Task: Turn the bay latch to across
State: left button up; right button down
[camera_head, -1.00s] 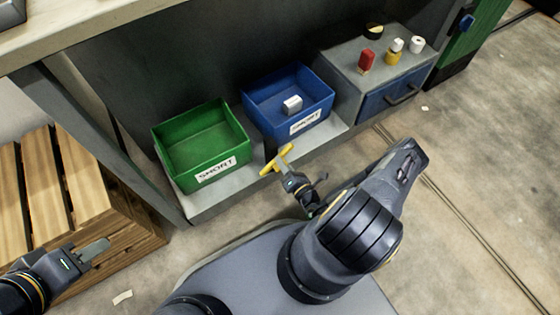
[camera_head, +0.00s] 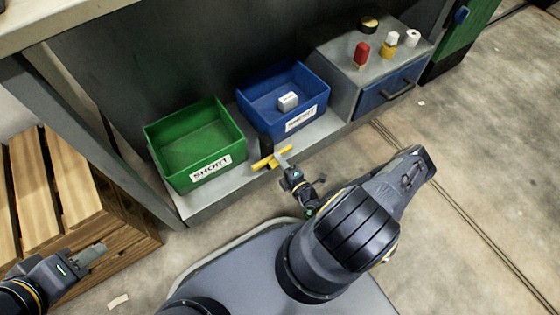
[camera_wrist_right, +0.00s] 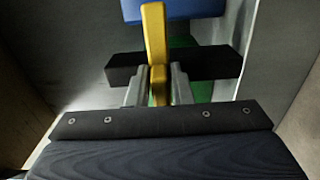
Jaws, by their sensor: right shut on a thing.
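The yellow bay latch (camera_head: 265,162) is at the front edge of the grey shelf, between the green bin and the blue bin. It lies nearly crosswise in the head view, its right end a little higher. A dark block (camera_head: 266,146) stands behind it. My right gripper (camera_head: 284,158) is shut on the latch. In the right wrist view, the yellow latch bar (camera_wrist_right: 155,35) runs up between the fingertips (camera_wrist_right: 157,82), in front of the dark block (camera_wrist_right: 220,62). My left gripper (camera_head: 92,254) is at the lower left, away from the latch; its fingers overlap, so its opening is unclear.
The green bin (camera_head: 160,165) is empty. The blue bin (camera_head: 318,88) holds a white block (camera_head: 288,101). A grey drawer cabinet (camera_head: 345,62) carries red, yellow-white, white and black items. A wooden slatted crate (camera_head: 72,190) stands at left. The floor at right is clear.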

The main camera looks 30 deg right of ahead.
dwell(0.4)
jog(key=c, duration=1.4)
grip_release()
